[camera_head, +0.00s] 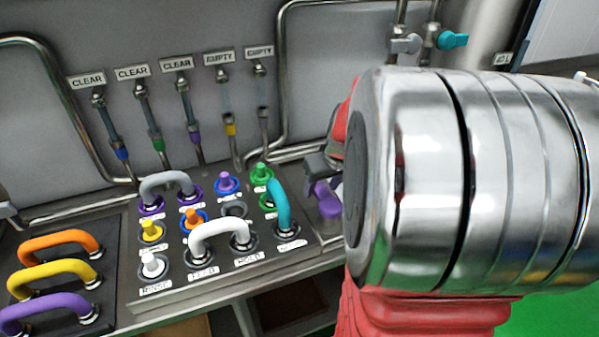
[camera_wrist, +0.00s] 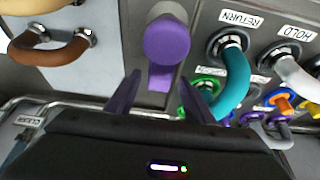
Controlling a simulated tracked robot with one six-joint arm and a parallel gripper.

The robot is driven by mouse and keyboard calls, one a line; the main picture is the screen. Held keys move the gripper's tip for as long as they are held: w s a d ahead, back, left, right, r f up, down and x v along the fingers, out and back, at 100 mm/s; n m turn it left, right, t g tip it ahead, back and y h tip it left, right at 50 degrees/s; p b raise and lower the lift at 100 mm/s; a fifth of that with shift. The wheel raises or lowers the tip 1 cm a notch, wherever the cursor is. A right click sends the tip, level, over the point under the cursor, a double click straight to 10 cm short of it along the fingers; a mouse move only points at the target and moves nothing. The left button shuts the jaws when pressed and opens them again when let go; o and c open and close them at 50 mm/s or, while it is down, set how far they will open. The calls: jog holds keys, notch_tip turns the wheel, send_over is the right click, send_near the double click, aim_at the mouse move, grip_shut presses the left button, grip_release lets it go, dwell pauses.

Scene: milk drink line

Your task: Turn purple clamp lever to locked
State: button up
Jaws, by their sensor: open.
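The purple clamp lever (camera_wrist: 167,40) has a round knob end and a flat purple arm, set in a grey plate at the top middle of the wrist view. It also shows in the head view (camera_head: 327,200), partly covered by my arm. My gripper (camera_wrist: 160,78) is open and empty. Its two dark fingers reach toward the lever's lower part, one on each side in the picture. Whether either finger touches it, I cannot tell. In the head view my arm hides most of the gripper. I see no readable locked mark by the lever.
A teal handle (camera_wrist: 237,80) labelled RETURN stands close to the right finger, with a white handle (camera_wrist: 297,78) beyond. A brown handle (camera_wrist: 50,50) is at left. The panel (camera_head: 200,285) carries several coloured knobs. Pipes (camera_head: 283,60) run along the wall.

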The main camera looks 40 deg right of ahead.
jog(key=shift+c, duration=0.5)
grip_shut()
jog(key=shift+a, duration=0.1)
